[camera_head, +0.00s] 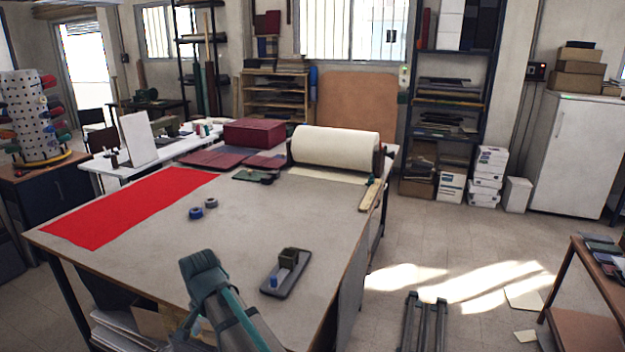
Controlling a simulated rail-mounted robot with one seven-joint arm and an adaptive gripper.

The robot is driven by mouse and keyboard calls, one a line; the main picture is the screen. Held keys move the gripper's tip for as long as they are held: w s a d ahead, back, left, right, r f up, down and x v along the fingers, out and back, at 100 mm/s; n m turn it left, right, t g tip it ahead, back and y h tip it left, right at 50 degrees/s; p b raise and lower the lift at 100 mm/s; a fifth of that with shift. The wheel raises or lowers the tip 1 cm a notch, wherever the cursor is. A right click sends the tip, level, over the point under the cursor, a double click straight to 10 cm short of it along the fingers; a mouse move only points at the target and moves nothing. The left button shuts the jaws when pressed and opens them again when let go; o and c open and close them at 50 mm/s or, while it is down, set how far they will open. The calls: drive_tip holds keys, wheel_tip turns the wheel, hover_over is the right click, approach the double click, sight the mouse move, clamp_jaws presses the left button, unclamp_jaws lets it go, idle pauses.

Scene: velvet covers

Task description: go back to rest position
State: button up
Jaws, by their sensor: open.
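My arm (217,300) rises from the bottom edge, left of centre, in front of the large worktable (330,215). Its bent dark green link covers part of the table's front edge. I cannot make out my gripper or its fingers in this view. Nothing held by the arm shows. A red cloth (130,208) lies flat along the table's left side. A dark tray (285,274) with a small dark block and a blue piece on it rests on the table just right of the arm.
A cream roll (335,147) and a dark red box (254,132) stand at the table's back. Two blue rolls (203,208) lie mid-table. A side table (590,290) stands at the right edge. Open floor (470,250) lies right of the worktable.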

drive_tip(key=s+d+f+n+g+b, duration=0.1)
drive_tip(key=s+d+f+n, duration=0.2)
drive_tip(key=d+f, duration=1)
drive_tip(key=s+d+f+n+b, duration=0.1)
drive_tip(key=s+d+f+n, duration=0.25)
drive_tip(key=d+f, duration=1)
drive_tip(key=s+d+f+m+g, duration=0.1)
drive_tip(key=s+d+f+g, duration=0.1)
drive_tip(key=s+d+f, duration=0.3)
drive_tip(key=s+d+f+m+g+b, duration=0.1)
drive_tip(key=s+d+f+g, duration=0.1)
drive_tip(key=s+d+f, duration=0.3)
drive_tip(key=s+d+f+m+g+b, duration=0.1)
drive_tip(key=s+d+f, duration=0.4)
drive_tip(key=s+f, duration=0.6)
drive_tip(key=s+g, duration=0.1)
drive_tip(key=s, duration=0.6)
drive_tip(key=shift+d, duration=0.2)
drive_tip(key=shift+w, duration=0.1)
